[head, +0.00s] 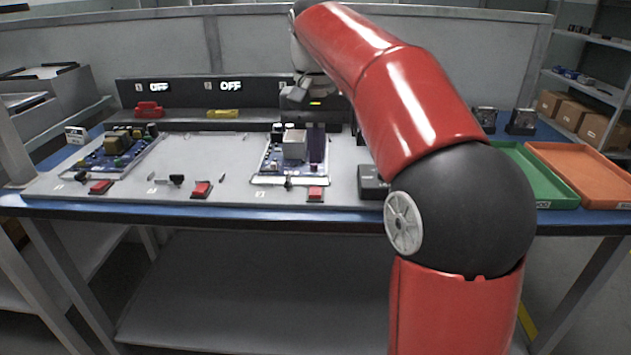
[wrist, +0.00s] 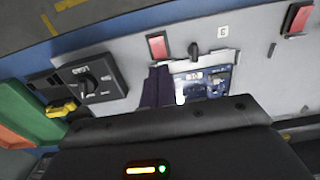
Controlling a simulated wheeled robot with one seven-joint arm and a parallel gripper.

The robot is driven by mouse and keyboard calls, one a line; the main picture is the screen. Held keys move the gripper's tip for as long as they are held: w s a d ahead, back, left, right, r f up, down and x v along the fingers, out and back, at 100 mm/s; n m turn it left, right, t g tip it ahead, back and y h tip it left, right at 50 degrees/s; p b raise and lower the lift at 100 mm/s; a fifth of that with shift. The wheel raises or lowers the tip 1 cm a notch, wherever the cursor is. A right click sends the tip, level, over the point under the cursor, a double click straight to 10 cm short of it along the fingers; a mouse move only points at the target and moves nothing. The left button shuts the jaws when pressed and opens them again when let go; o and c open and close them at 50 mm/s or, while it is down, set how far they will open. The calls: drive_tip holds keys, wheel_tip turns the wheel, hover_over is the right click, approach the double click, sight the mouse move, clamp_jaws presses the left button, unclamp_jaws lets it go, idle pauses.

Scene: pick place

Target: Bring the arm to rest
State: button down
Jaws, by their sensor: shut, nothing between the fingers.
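My gripper (head: 316,160) hangs from my red arm over the right part of the grey work panel (head: 230,180), its dark fingers pointing down, shut and empty. The fingers (wrist: 159,71) also show in the wrist view, side by side in front of a blue circuit board (wrist: 200,84). In the head view they overlap the right side of that board (head: 278,160). I cannot tell how far the tips are above the board. My arm bends up and forward from the lower right and hides part of the panel's back right.
Another circuit board (head: 112,150) sits at the left, with red switches (head: 201,189) along the front edge. A black knob box (wrist: 90,85) is near the gripper. Green (head: 540,175) and orange (head: 590,172) trays lie at right. Two displays (head: 230,86) read OFF.

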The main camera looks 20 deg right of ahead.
drive_tip(key=shift+r, duration=0.75)
